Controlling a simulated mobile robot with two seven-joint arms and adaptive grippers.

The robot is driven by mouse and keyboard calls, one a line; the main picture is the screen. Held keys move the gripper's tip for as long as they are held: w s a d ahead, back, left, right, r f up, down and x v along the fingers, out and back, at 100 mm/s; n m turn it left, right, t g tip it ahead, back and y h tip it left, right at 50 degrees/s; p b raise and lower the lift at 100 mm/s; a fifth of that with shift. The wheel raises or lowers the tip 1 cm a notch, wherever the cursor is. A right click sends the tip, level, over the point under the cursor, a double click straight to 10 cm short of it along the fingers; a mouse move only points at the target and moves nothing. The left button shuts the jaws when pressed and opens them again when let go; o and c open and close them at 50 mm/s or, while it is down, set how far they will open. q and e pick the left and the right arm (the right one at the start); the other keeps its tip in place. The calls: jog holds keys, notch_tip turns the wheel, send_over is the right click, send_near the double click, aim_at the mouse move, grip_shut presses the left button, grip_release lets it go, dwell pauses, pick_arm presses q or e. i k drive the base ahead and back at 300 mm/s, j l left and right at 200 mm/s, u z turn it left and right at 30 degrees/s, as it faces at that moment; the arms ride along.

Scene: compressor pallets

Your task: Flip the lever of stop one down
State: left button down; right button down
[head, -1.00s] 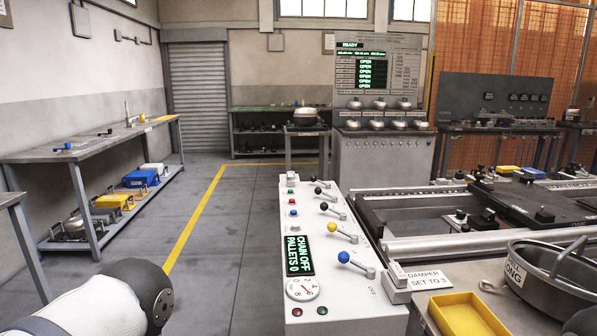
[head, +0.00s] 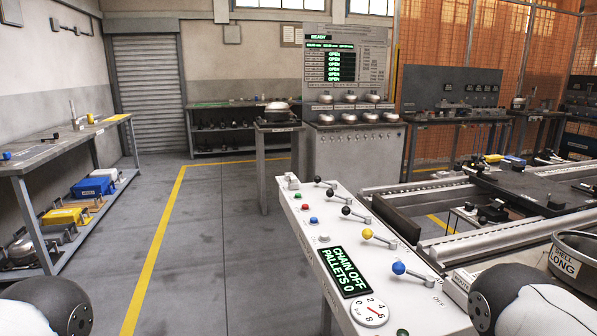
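The white control console (head: 312,232) stands in front of me with a row of levers along its right side. Then come a yellow-ball lever (head: 367,234) and, nearest, a blue-ball lever (head: 398,268). All balls point toward the left of their pivots. The lever labels are too small to read, so I cannot tell which is stop one. Neither gripper is in view; only parts of my arms show at the bottom left and bottom right corners.
The console display (head: 346,271) reads CHAIN OFF, PALLETS 0, with a gauge (head: 369,311) below it. Small buttons line the console's left side. The conveyor frame (head: 480,243) and a round pan (head: 578,262) are at right. A workbench (head: 50,152) stands left; the floor between is clear.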

aim_at(317, 179)
jog(key=i+j+u, duration=0.1)
jog(key=i+j, duration=0.75)
jog(key=j, duration=0.15)
